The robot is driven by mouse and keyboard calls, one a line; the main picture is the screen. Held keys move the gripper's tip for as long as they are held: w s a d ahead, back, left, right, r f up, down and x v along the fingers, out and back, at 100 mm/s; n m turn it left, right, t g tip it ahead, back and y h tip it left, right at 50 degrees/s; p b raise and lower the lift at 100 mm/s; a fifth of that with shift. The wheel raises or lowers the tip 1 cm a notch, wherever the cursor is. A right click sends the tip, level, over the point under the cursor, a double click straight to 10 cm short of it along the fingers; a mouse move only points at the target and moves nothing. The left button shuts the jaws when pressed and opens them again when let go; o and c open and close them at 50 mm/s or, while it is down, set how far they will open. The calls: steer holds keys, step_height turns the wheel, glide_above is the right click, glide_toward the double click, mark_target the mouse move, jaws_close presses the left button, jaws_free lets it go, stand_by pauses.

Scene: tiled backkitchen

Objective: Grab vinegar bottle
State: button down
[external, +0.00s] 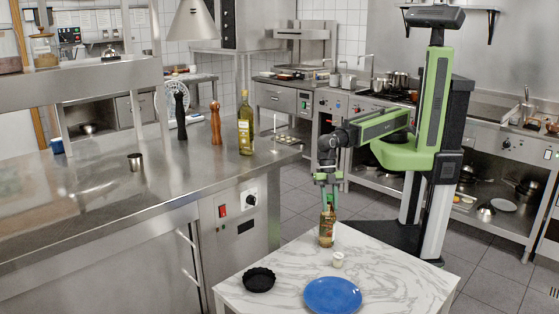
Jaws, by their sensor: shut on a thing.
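A small brown bottle (326,229) with a pale label stands upright at the back edge of the white marble table (400,262); it looks like the vinegar bottle. My gripper (327,203) points straight down over it and is shut on its upper part. The fingers partly hide the bottle's neck and top. I cannot tell whether the bottle's base touches the table.
A blue plate (332,295) and a black fluted dish (259,280) lie nearer the front. A steel counter (110,210) at left holds an oil bottle (245,125) and two mills.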

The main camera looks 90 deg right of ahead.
steer(key=shift+d, duration=0.1)
stand_by(0.3)
step_height(320, 180, up, 10)
steer(key=p, duration=1)
